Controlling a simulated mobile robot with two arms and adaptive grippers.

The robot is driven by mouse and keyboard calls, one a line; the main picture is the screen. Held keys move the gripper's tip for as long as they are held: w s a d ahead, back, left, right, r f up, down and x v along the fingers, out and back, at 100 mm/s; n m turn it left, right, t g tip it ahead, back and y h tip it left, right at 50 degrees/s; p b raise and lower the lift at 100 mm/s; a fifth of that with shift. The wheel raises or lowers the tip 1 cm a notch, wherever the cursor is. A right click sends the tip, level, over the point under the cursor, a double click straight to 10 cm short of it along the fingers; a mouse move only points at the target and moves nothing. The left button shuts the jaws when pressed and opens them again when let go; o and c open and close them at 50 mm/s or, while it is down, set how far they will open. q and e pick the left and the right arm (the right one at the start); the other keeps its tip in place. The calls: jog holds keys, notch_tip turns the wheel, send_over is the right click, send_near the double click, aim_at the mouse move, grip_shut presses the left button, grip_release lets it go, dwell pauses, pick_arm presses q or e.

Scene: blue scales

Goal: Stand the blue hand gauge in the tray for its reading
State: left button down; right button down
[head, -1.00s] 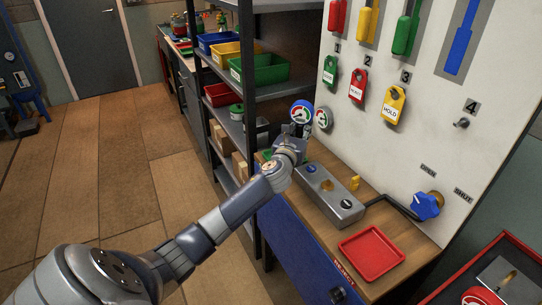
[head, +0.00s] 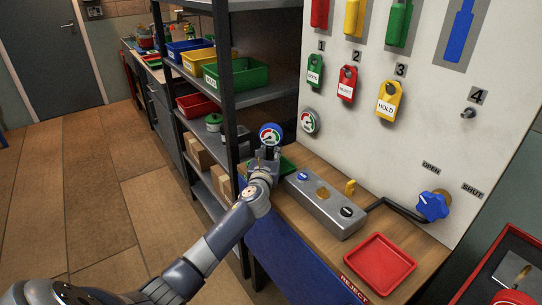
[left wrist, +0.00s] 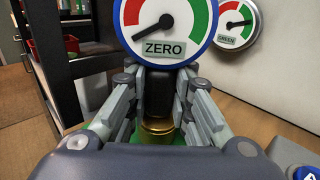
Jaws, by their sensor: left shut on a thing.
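The blue hand gauge (head: 270,134) is a round dial with a blue rim, held upright in my left gripper (head: 264,158). In the left wrist view its dial (left wrist: 168,22) reads ZERO and its needle points to the lower left. Its brass stem (left wrist: 157,126) shows between the fingers of my left gripper (left wrist: 157,100), which are shut on the gauge. A green tray (head: 287,165) lies on the bench beside and beneath the gripper, partly hidden. I cannot tell whether the stem touches it. A red tray (head: 380,289) marked REJECT lies at the bench's front. My right gripper is not in view.
A round gauge (head: 309,121) is on the white panel, close right of the held gauge. A blue valve knob (head: 432,206) sticks out at right. Dark shelving (head: 226,100) stands close left.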

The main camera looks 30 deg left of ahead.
pick_arm(q)
jog(key=shift+f, duration=0.5)
jog(key=c, duration=1.4)
grip_release()
jog(key=shift+f, duration=0.1)
jog(key=shift+s, duration=0.1)
jog(key=v, duration=1.2)
